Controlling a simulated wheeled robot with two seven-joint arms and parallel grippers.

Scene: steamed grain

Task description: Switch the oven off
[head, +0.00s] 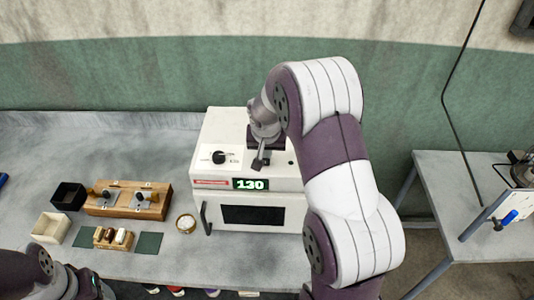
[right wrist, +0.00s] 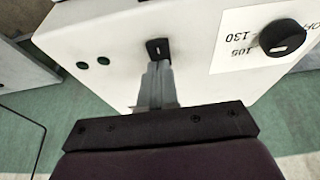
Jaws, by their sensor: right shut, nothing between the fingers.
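The white oven (head: 281,211) stands on the bench with its door shut. Its green display (head: 250,184) reads 130. A black knob (head: 219,157) sits on a white dial label on top; it also shows in the right wrist view (right wrist: 283,38). A small black switch (right wrist: 157,48) with a white mark is on the oven's panel. My right gripper (head: 258,163) is shut and empty, its fingertips (right wrist: 160,72) right beside the switch; I cannot tell whether they touch it. My left arm shows at the bottom left, but its gripper is out of view.
Left of the oven are a wooden block with metal fittings (head: 128,209), a small round dish (head: 186,223), a black box (head: 68,195) and a cream box (head: 51,227). A second table (head: 450,190) stands to the right, across a gap. The bench's back left is clear.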

